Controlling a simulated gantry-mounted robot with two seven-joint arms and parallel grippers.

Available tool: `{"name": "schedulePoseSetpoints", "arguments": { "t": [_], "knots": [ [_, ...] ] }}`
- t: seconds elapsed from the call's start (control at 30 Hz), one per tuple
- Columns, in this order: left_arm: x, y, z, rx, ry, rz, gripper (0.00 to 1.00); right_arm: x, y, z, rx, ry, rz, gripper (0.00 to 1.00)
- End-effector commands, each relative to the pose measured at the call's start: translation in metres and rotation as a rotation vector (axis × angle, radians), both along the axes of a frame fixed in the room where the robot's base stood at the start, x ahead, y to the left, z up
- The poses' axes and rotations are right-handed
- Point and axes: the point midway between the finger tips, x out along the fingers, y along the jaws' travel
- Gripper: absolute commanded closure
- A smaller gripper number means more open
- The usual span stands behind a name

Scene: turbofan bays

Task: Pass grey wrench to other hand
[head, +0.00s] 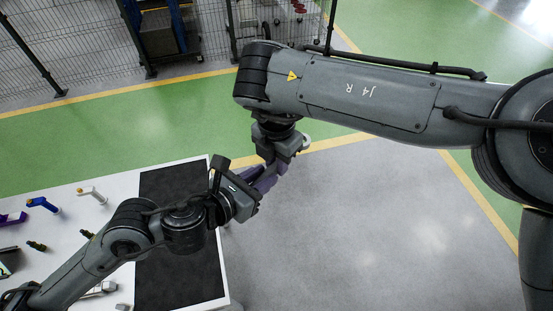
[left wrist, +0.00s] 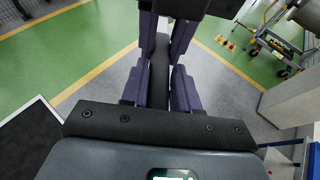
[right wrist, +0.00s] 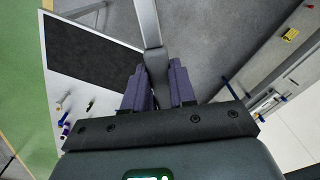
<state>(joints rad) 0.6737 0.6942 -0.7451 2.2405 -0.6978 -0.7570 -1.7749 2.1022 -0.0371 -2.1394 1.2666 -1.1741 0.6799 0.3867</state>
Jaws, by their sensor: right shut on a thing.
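The grey wrench (right wrist: 148,25) shows in the right wrist view as a long grey bar with a darker part between the fingers. My right gripper (right wrist: 158,88) is shut on it. My left gripper (left wrist: 160,88) faces it closely, with its purple fingers on either side of a dark bar, probably the wrench. I cannot tell whether they press on it. In the head view my left gripper (head: 250,180) and right gripper (head: 272,160) meet beyond the table's right edge, largely hiding the wrench. A pale round end (head: 306,142) shows beside the right gripper.
A white table (head: 120,180) with a black mat (head: 180,265) lies at lower left. It holds a blue-handled tool (head: 42,204), a white one (head: 92,194), a purple one (head: 12,218) and small green-and-black pieces (head: 36,245). Grey floor is clear at right. A mesh fence (head: 70,45) stands behind.

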Motion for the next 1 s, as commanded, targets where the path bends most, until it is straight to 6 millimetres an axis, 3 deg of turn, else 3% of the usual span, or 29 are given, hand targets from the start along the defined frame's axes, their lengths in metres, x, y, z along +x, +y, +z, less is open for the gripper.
{"name": "schedulePoseSetpoints", "arguments": {
  "t": [0.03, 0.2, 0.57, 1.0],
  "knots": [
    [-0.004, -0.005, 0.001, -0.006, 0.000, -0.016, 0.64, 0.001, 0.003, 0.002, 0.008, -0.005, 0.004, 1.00],
    [-0.004, -0.004, 0.001, -0.006, -0.001, -0.015, 0.41, 0.001, 0.003, 0.001, 0.007, -0.004, 0.004, 1.00],
    [-0.005, 0.000, 0.002, -0.003, -0.002, -0.010, 0.41, 0.001, 0.002, 0.001, 0.005, -0.004, 0.002, 1.00],
    [-0.045, 0.033, 0.024, -0.001, -0.003, -0.011, 0.41, 0.001, 0.002, 0.001, 0.004, -0.003, 0.002, 1.00]
  ]
}}
